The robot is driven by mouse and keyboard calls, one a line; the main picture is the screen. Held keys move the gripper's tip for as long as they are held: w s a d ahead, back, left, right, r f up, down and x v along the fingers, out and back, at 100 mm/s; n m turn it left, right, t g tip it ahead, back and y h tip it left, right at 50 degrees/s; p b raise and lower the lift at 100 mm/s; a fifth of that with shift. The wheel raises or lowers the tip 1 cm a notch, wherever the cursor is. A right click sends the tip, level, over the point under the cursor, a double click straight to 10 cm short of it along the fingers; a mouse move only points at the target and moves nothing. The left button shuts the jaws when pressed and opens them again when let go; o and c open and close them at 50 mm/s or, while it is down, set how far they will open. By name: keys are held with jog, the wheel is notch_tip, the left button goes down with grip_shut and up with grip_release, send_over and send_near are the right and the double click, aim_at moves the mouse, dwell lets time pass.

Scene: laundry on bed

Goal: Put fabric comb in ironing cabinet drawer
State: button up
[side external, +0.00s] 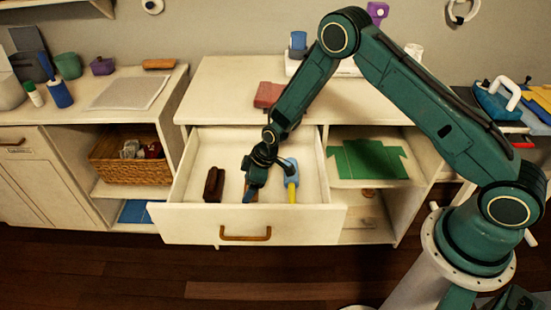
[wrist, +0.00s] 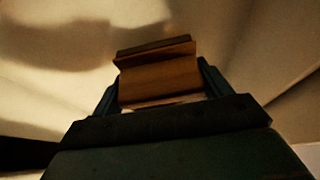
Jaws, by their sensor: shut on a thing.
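The ironing cabinet drawer (side external: 180,222) is pulled open, with its wooden handle to the front. My gripper (side external: 251,192) reaches down inside it, near the middle. In the wrist view, my gripper is shut on a brown wooden block-like piece, apparently the fabric comb (wrist: 160,80), gripped between its two fingers. In the side view my gripper hides most of the comb. I cannot tell whether the comb touches the drawer bottom.
In the drawer, a dark brown brush-like item (side external: 213,185) lies left of my gripper, and a blue and yellow tool (side external: 291,172) lies close on its right. The cabinet top (side external: 225,85) stands behind. Green folded cloth (side external: 368,160) lies on the right shelf.

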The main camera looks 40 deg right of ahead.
jog(key=shift+f, duration=1.3)
jog(key=shift+f, duration=0.1)
jog(key=o, duration=0.9)
jog(key=shift+v, duration=6.1)
